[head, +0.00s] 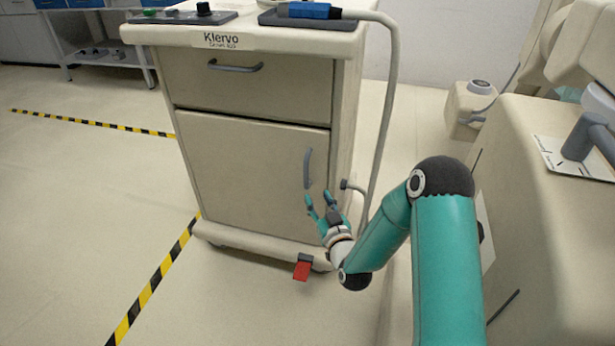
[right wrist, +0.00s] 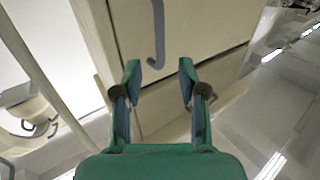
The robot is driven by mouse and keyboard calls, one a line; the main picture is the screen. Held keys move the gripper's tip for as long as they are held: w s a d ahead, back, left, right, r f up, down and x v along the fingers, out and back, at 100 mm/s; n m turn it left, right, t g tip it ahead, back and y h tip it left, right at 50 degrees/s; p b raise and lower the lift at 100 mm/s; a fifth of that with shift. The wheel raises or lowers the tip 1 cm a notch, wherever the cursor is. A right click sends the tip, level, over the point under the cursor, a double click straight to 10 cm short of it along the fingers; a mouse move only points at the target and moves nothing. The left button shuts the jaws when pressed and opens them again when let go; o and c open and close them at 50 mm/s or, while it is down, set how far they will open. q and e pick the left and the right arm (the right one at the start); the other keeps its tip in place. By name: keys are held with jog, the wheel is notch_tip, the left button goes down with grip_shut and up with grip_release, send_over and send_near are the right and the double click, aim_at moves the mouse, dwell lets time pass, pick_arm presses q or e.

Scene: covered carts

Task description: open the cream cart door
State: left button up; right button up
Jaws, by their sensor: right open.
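The cream cart (head: 347,110) stands in the middle of the head view. Its door (head: 250,172) is shut, below a shut drawer (head: 250,88). The door's grey vertical handle (head: 308,168) is near the door's right edge. My right gripper (head: 319,198) is open and empty, just below the handle. In the right wrist view, the handle (right wrist: 158,35) shows beyond the open fingers (right wrist: 158,75), apart from them. My left gripper is not in view.
A red pedal (head: 302,269) sits at the cart's front bottom right. A grey hose (head: 388,110) hangs along its right side. A large cream machine (head: 540,230) stands at right. The floor (head: 80,200) at left is clear, with striped tape.

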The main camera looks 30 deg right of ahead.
aim_at(307, 177)
jog(key=b+x, duration=0.1)
jog(key=x, duration=1)
jog(key=shift+f, duration=0.1)
jog(key=shift+c, duration=0.3)
grip_shut()
